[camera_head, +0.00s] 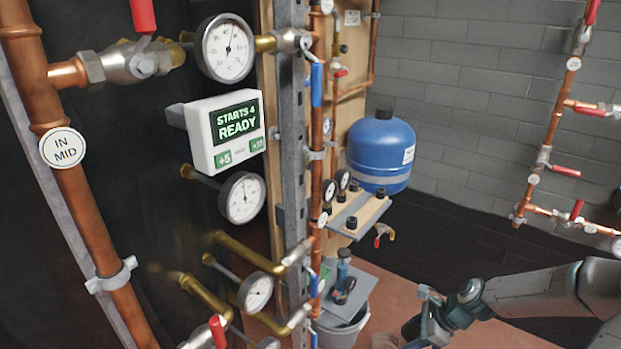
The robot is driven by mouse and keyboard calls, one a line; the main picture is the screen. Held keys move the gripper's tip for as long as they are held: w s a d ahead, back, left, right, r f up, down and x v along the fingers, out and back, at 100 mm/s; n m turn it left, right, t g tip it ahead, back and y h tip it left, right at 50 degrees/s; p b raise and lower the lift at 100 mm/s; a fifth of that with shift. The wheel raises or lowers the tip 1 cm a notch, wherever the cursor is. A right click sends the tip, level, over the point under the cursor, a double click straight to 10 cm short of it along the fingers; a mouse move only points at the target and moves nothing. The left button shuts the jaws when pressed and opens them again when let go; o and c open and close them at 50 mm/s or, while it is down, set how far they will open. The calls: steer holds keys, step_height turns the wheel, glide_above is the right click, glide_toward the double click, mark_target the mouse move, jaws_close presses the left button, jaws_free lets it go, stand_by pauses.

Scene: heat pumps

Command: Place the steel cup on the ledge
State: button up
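A grey ledge (365,210) juts out below the blue tank, with several small black-topped pieces on it. My gripper (420,313) is at the lower right, low over the reddish floor, below and to the right of the ledge and apart from it. Its fingers are small and dark here, so I cannot tell whether they are open or shut. I cannot make out the steel cup for certain. A small pale grey shape (383,342) at the bottom edge, left of my gripper, is cut off by the frame.
A grey bucket (336,338) stands below the ledge; a board (330,306) on top bears a bottle (343,265) and small items. A display box (225,130), gauges and copper pipes with red valve handles fill the left. Open floor lies around my gripper.

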steer(key=w+a+r+n+g+h, duration=0.2)
steer(key=w+a+r+n+g, duration=0.25)
steer(key=r+n, duration=0.4)
steer(key=w+a+r+n+g+h, duration=0.2)
steer(key=w+a+r+n+g, duration=0.3)
steer(key=r+n, duration=0.4)
steer(key=s+r+n+h+p, duration=0.1)
steer(key=r+p, duration=0.4)
steer(key=p, duration=0.8)
steer(key=s+a+r+n+h+p, duration=0.1)
steer(key=s+r+n+p, duration=0.2)
steer(key=p, duration=1)
step_height(320, 180, up, 3)
steer(key=shift+s+f+t+p, duration=0.15)
steer(key=shift+s+t+p, duration=0.2)
steer(key=shift+s, duration=0.85)
